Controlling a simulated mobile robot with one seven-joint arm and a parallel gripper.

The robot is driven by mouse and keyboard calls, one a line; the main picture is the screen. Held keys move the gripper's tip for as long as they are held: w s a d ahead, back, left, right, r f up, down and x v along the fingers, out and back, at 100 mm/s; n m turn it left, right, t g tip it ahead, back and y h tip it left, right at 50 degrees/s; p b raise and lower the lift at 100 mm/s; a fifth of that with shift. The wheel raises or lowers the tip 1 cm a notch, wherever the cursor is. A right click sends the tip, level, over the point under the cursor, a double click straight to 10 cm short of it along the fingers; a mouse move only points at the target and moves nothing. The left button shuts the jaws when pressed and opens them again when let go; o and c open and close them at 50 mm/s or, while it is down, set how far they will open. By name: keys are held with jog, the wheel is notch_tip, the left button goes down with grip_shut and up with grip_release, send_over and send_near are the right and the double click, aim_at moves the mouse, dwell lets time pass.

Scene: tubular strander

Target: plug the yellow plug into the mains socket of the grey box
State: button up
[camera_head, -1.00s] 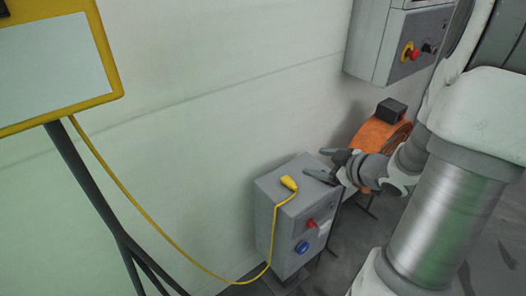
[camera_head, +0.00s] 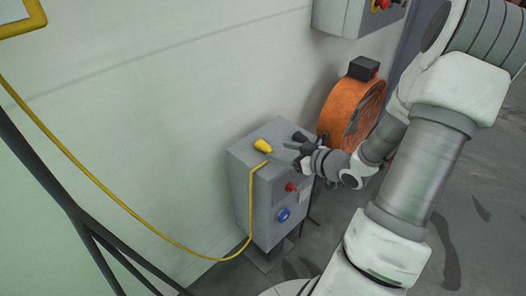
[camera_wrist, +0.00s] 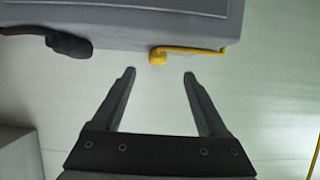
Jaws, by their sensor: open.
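The grey box (camera_head: 243,178) stands on the floor near the wall. A round blue socket (camera_head: 283,214) is on the box's front, below a red knob (camera_head: 290,187). My gripper (camera_head: 286,155) is open and empty beside the plug, just to its right. In the wrist view the plug (camera_wrist: 158,57) is just beyond and between the open fingertips (camera_wrist: 159,77), apart from them. The socket is out of the wrist view.
A black object (camera_head: 300,136) lies on the box top, also visible in the wrist view (camera_wrist: 68,45). An orange drum-shaped unit (camera_head: 345,108) stands behind right. A wall cabinet (camera_head: 335,14) hangs above. Black stand legs (camera_head: 75,212) are at left. The floor at right is open.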

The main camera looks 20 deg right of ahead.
aim_at(267, 147)
jog(key=b+x, duration=0.2)
jog(key=x, duration=0.5)
jog(key=shift+w+d+f+b, duration=0.1)
jog(key=shift+w+d+b, duration=0.05)
jog(key=shift+w+b, duration=0.15)
jog(key=shift+s, duration=0.1)
grip_shut()
